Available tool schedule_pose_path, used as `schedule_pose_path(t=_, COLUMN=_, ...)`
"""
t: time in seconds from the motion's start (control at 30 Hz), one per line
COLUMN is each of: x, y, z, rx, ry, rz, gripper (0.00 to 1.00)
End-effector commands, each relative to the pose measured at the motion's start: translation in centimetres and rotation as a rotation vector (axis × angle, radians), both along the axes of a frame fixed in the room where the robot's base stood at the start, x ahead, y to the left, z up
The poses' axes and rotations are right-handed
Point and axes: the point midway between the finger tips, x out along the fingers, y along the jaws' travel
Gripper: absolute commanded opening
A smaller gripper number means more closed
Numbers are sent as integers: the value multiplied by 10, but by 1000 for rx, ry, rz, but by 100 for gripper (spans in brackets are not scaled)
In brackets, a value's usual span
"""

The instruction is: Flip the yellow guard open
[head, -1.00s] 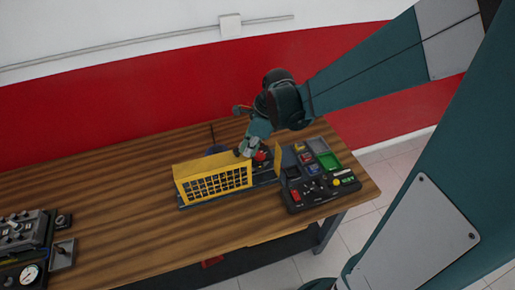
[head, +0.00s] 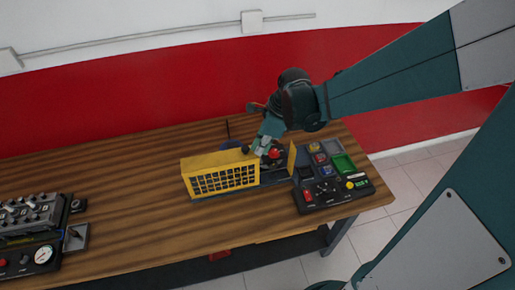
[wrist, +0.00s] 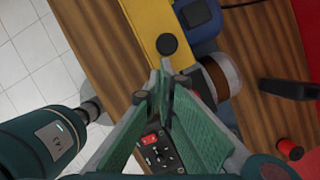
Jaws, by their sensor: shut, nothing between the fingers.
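The yellow guard (head: 222,174), with a mesh front, stands over the engine trainer on the wooden table in the head view. Its yellow top edge (wrist: 155,22) shows at the top of the wrist view, with a dark round knob (wrist: 167,44) on it. My gripper (head: 252,149) is at the right end of the guard, just above it. In the wrist view my gripper (wrist: 165,68) is shut and empty, its fingertips close to the knob. I cannot tell whether they touch it.
A control panel (head: 330,190) with coloured buttons and trays lies right of the guard. A red knob (head: 274,154) and a yellow upright plate (head: 292,158) stand beside my gripper. Other trainers (head: 35,225) sit at the left. The table (head: 130,205) between is clear.

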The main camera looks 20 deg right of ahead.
Motion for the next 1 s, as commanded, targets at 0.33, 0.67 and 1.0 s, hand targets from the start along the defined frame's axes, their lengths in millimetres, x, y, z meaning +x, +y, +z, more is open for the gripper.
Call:
schedule_pose_path(t=0.33, x=-14, y=-27, z=11, rx=0, ry=-1, rz=0, gripper=0)
schedule_pose_path(t=0.67, x=-19, y=-38, z=49, rx=1, ry=-1, rz=-1, gripper=0)
schedule_pose_path(t=1.0, x=-25, y=-48, z=86, rx=0, ry=0, rz=-1, gripper=0)
